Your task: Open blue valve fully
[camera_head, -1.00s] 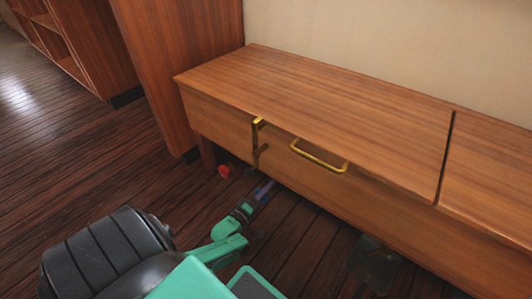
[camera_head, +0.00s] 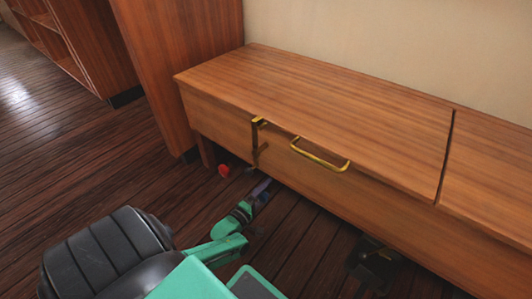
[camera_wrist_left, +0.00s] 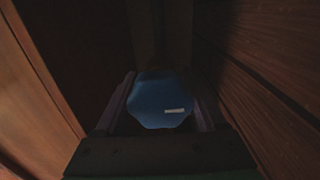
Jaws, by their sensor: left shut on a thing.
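The blue valve (camera_wrist_left: 158,100) has a scalloped knob with a small pale mark on its face. It fills the space between the fingers of my left gripper (camera_wrist_left: 160,115) in the left wrist view, and they are shut on it. In the head view my left gripper (camera_head: 264,186) reaches low under the front of the wooden bench. The valve's body there is small and mostly hidden in shadow. A dark shape (camera_head: 374,264) near the lower right may be my right gripper, but it is too dark to tell.
A red knob (camera_head: 224,171) sits under the bench, left of my left gripper. The wooden bench (camera_head: 320,100) overhangs, with a brass handle (camera_head: 320,156) and a brass latch (camera_head: 257,122) on its front.

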